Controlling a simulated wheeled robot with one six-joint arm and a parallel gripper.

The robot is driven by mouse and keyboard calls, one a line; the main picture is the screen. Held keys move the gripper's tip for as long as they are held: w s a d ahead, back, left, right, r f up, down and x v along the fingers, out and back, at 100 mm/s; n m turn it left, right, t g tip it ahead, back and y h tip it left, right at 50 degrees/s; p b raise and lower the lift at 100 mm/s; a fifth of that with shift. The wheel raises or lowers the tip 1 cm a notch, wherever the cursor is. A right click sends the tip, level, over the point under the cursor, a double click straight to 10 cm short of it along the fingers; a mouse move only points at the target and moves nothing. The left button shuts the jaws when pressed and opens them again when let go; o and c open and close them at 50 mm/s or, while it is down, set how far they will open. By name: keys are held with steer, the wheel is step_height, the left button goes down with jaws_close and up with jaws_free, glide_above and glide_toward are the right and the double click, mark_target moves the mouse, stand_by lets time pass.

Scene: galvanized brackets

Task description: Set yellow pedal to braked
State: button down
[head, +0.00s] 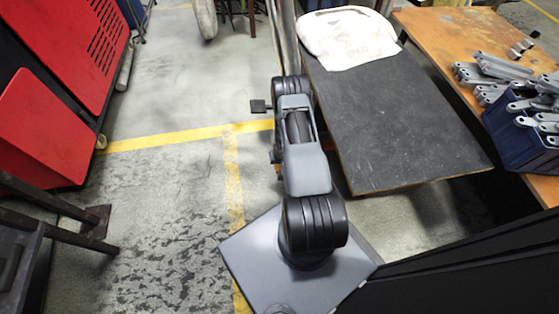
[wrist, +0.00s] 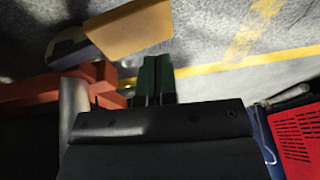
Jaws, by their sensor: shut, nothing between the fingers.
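The yellow pedal (wrist: 130,28) shows in the wrist view as a flat yellow-orange plate at the top, left of centre. A dark block (wrist: 70,46) and a pale rounded part, perhaps a wheel, lie at its left. My gripper (wrist: 157,62) has its two dark green fingers shut together with nothing between them. Their tips appear just below the pedal's lower edge in the picture. I cannot tell whether they touch it, or whether the pedal is up or down. In the head view my arm hides the fingers, and I cannot make out the pedal.
An orange-red bar (wrist: 60,86) runs left of the fingers. In the head view, a dark-topped table (head: 385,125) with a white cloth (head: 348,36) stands right of my arm. A blue crate of brackets (head: 515,145) is beyond it. Red cabinets stand left; floor between is clear.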

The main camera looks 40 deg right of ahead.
steer(key=a+r+p, duration=0.4)
steer(key=r+p, duration=0.1)
steer(key=r, duration=0.6)
steer(key=shift+s+a+r, duration=0.35)
steer(key=shift+s+r, duration=0.05)
steer(key=shift+s, duration=0.05)
steer(key=shift+r, duration=0.1)
steer(key=w+a+r+n+p, duration=0.1)
steer(key=a+r+p, duration=0.2)
steer(key=r+p, duration=1.15)
steer(key=w+a+r+n+p, duration=0.1)
steer(key=w+a+r, duration=0.15)
steer(key=r, duration=2.55)
steer(key=s+a+r+n+p, duration=0.1)
steer(key=s+a+r+p, duration=0.2)
steer(key=r, duration=0.6)
steer(key=s+a+r+n+p, duration=0.1)
steer(key=s+a+r+p, duration=0.2)
steer(key=r, duration=0.7)
steer(key=s+a+r+n+p, duration=0.1)
steer(key=s+a+r+p, duration=0.2)
steer(key=s+r+p, duration=0.4)
steer(key=s+r, duration=0.3)
steer(key=shift+r+y, duration=0.25)
steer(key=shift+y, duration=0.15)
steer(key=c, duration=1.8)
jaws_free()
steer(key=shift+s, duration=0.1)
